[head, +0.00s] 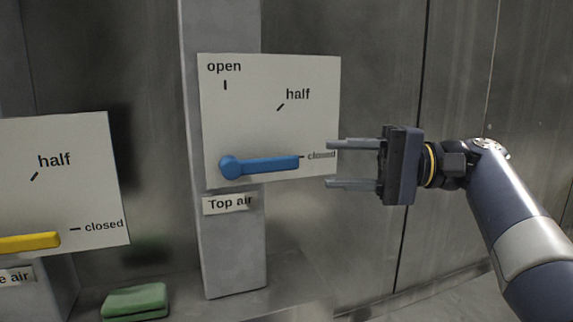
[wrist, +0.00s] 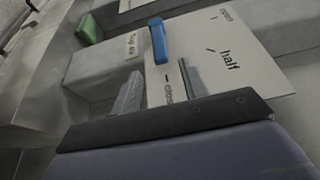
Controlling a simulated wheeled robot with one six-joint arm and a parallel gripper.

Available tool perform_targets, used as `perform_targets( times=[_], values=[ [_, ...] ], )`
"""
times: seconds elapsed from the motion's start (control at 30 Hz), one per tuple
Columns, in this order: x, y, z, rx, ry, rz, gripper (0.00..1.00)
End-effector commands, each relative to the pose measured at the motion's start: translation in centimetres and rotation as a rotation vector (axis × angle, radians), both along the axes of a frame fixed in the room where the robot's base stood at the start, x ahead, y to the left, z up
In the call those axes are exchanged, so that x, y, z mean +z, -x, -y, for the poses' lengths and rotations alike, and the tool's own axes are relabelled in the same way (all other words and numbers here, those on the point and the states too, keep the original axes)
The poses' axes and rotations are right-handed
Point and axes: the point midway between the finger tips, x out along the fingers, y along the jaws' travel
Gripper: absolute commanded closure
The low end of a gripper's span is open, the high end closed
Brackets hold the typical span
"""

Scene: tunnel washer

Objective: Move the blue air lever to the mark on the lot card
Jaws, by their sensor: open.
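The blue air lever (head: 262,164) lies nearly level on a white panel (head: 234,120) marked open, half and closed. Its free end points right, at the closed mark. A label below reads Top air (head: 229,204). My gripper (head: 330,163) is open and empty, just right of the lever's tip, with its fingers pointing left and one above the other. In the wrist view the blue lever (wrist: 159,40) is ahead of the open fingers, roughly between their lines, and apart from them. The lot card is not seen for certain in either view.
A yellow lever (head: 30,241) lies near its closed mark on another white panel (head: 60,165) at the left. A green block or pad (head: 135,301) lies below, between the two posts. Bare metal wall stands behind my gripper.

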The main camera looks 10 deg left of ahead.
Motion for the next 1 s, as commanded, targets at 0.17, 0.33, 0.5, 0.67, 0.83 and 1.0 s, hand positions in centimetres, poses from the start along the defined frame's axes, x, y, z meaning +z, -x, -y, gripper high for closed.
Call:
perform_targets(
  times=[0.17,0.33,0.5,0.67,0.83,1.0],
  values=[
    [0.1,0.7,-3.4,0.004,0.001,0.001,0.58],
    [0.1,1.1,-6.4,0.004,0.001,-0.001,0.58],
    [0.1,1.4,-8.4,0.001,0.001,0.000,0.58],
    [0.0,1.5,-9.2,-0.002,0.002,0.000,0.58],
    [0.0,1.5,-9.3,-0.002,0.002,0.000,0.58],
    [0.0,1.5,-9.3,-0.003,0.002,0.000,0.64]
  ],
)
